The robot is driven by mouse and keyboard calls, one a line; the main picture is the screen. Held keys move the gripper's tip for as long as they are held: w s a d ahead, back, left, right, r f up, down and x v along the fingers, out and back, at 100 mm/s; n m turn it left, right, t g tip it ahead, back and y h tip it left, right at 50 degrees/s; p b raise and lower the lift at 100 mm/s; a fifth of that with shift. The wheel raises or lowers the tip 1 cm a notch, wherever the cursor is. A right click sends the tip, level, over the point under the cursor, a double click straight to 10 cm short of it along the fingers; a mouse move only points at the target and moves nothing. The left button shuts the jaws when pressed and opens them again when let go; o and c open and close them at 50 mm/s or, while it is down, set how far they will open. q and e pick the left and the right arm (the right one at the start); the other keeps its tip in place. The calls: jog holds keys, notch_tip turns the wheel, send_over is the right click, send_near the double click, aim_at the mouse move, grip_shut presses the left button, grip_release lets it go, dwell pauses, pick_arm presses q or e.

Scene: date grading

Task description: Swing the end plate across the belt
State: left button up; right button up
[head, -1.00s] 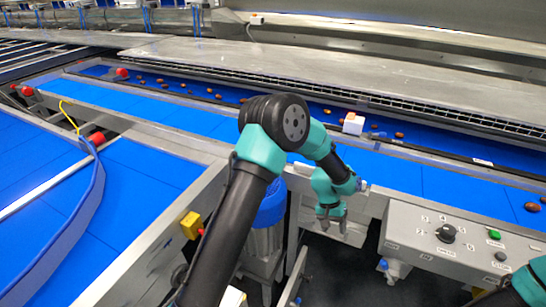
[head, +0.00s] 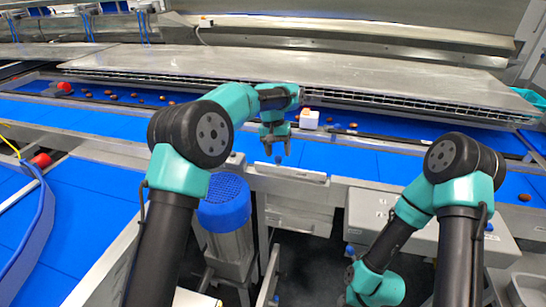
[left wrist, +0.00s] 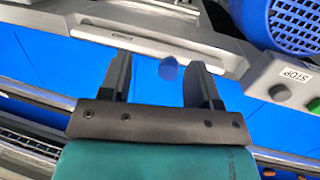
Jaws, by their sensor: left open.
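My left gripper (head: 275,150) is over the blue belt near its front edge, pointing down. In the left wrist view its two dark fingers (left wrist: 160,85) are apart, with a blue knob (left wrist: 168,69) showing between them. The knob also shows just below the fingertips in the head view (head: 278,159). I cannot tell whether the fingers touch it. A grey metal plate (head: 290,173) lies along the belt's near edge beside the knob; I cannot tell whether it is the end plate. The belt (head: 345,160) runs left to right. My right gripper is not visible; only my right arm shows.
A white block (head: 309,118) and several brown dates (head: 108,92) are on the far belt strip. A blue-capped motor (head: 224,205) stands below the near edge. A control box (head: 390,228) is at the right, partly behind my right arm. A blue curved guide (head: 30,235) is at left.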

aim_at(278, 157)
pick_arm(q)
jog(key=w+r+t+y, duration=0.2)
jog(key=w+r, duration=0.1)
jog(key=r, duration=0.9)
jog(key=shift+w, duration=0.2)
notch_tip(278, 157, down, 17)
jog(key=shift+f, duration=0.15)
jog(key=shift+c, duration=0.4)
grip_shut()
